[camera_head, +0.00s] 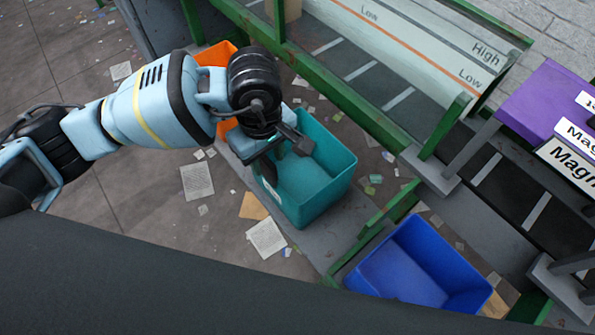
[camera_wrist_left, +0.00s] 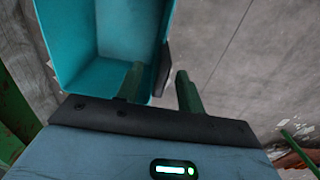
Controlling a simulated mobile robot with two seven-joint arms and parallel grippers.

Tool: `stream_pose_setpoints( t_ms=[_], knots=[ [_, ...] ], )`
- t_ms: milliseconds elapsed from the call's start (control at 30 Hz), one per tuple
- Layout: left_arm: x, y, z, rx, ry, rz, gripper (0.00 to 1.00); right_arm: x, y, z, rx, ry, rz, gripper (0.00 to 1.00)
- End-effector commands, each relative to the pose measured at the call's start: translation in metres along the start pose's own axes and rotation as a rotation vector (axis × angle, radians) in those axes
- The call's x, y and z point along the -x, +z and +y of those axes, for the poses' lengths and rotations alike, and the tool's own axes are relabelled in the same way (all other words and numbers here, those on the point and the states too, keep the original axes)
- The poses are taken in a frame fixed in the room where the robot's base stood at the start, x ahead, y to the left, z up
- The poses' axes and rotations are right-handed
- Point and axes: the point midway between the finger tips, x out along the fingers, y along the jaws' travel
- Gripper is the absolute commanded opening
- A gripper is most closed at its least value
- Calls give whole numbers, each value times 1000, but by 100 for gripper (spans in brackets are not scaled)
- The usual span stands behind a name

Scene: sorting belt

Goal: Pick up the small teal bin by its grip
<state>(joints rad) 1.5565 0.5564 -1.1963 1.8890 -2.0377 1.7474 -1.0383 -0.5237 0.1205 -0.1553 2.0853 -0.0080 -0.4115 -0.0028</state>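The small teal bin (camera_head: 326,186) stands upright and looks empty, at the centre of the head view. It also shows in the left wrist view (camera_wrist_left: 98,32) at upper left. My left gripper (camera_head: 284,162) is over the bin's left wall with its fingers pointing down. In the left wrist view the fingers (camera_wrist_left: 161,88) are apart, one on the bin's inner side and one beyond its outer side. A dark grip (camera_wrist_left: 163,68) on the wall shows between them. Whether either finger touches the bin cannot be told. My right gripper is not in view.
A blue bin (camera_head: 420,268) stands at lower right and an orange bin (camera_head: 213,57) behind my left arm. A green rail (camera_head: 345,85) and belt frame run beyond the teal bin. A purple box (camera_head: 548,100) is at right. Papers litter the floor at left.

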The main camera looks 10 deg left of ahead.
Motion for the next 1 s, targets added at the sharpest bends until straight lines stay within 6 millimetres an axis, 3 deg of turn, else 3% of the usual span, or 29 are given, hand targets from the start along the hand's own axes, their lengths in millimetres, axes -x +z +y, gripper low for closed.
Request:
stream_pose_setpoints(
  t_ms=[400,633,933,1000],
  knots=[
    [-49,-2,-2,1,-3,-2,38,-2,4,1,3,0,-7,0],
    [-51,-2,-2,0,0,-1,38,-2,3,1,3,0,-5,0],
    [-51,-2,-2,0,-1,-1,2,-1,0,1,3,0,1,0],
    [-51,-2,-2,0,-1,-1,0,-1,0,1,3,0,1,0]
  ],
)
